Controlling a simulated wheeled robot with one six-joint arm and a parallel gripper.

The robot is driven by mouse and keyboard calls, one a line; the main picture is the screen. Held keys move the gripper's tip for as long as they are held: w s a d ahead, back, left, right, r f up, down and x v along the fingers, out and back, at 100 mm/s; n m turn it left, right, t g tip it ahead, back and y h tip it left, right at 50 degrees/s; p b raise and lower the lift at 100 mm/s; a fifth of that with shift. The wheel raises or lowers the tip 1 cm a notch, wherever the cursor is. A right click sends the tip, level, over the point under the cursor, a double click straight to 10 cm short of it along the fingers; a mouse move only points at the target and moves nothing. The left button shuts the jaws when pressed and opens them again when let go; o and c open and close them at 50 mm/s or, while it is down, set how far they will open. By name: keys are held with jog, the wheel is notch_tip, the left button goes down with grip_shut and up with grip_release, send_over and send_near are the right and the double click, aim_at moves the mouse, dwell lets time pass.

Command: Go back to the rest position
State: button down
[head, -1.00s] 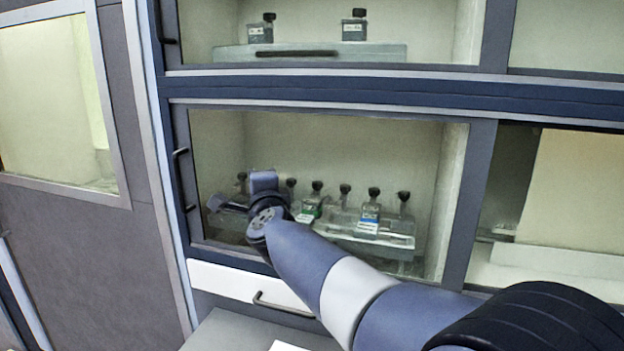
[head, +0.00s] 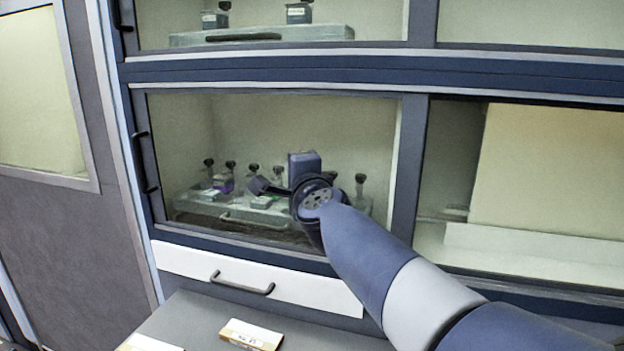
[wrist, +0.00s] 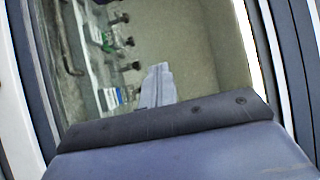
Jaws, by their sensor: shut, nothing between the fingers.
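My gripper (head: 266,185) is in front of the lower middle compartment of the cabinet, with my arm reaching in from the lower right in the head view. In the wrist view the fingers (wrist: 158,88) show together as a narrow pale blue shape, shut with nothing between them. Behind it, a clear tray (head: 190,204) holds several small bottles with black caps (head: 208,163). My wrist hides part of the tray and some bottles. The tray and bottles also show at the upper left of the wrist view (wrist: 84,48).
An upper compartment holds another tray (head: 180,40) with two bottles. A white drawer front (head: 190,263) with a dark handle (head: 242,284) lies below the compartment. A grey surface (head: 200,318) below bears a small labelled box (head: 250,335). A door (head: 60,235) stands at left.

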jog(key=b, duration=0.4)
send_near(370, 180)
jog(key=w+a+r, duration=0.1)
jog(key=w+a, duration=0.1)
jog(key=w+a+r, duration=0.1)
jog(key=a, duration=0.1)
jog(key=shift+a+r, duration=0.1)
jog(key=shift+r, duration=0.25)
